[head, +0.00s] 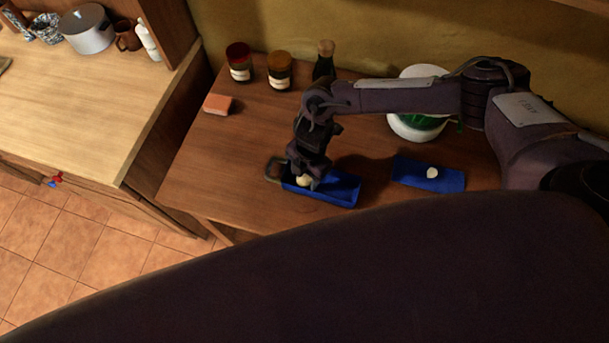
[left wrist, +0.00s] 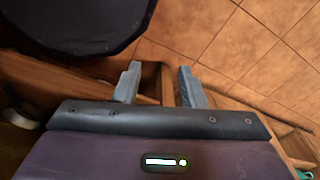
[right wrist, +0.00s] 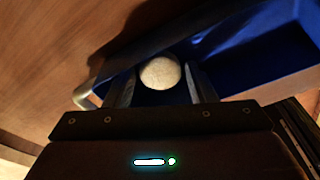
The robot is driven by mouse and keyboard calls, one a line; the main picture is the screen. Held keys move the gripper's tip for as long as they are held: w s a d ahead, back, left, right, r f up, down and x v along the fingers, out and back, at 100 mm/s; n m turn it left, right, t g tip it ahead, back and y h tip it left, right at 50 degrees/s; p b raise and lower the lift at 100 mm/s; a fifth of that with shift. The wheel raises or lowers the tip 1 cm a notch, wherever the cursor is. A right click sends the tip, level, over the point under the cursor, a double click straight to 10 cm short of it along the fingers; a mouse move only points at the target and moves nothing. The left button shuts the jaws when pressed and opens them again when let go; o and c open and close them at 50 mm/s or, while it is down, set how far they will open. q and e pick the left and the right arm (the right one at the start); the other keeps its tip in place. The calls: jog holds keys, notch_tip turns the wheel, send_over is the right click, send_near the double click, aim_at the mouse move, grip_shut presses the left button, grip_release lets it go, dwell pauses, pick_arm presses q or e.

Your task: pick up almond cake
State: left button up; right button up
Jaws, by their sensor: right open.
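A pale, round, speckled ball, which looks like the almond cake (head: 304,181), lies at the left end of a blue tray (head: 345,190). It also shows in the right wrist view (right wrist: 160,73). My right gripper (head: 308,174) is open and low over the tray's left end. Its two fingers stand on either side of the ball in the right wrist view; I cannot tell whether they touch it. My left gripper (left wrist: 158,85) is open and empty above the floor, outside the head view.
A small whitish lump (head: 432,172) lies on a blue mat (head: 405,173). A white bowl (head: 402,128) with something green, a red-lidded jar (head: 239,63), an orange-lidded jar (head: 280,70), a dark bottle (head: 325,60) and an orange block (head: 217,104) stand farther back.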

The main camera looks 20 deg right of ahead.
jog(key=c, duration=0.7)
pick_arm(q)
jog(key=shift+s+d+f, duration=0.1)
jog(key=shift+s+d, duration=0.05)
jog(key=shift+s, duration=0.6)
pick_arm(e)
jog(key=shift+r, duration=0.1)
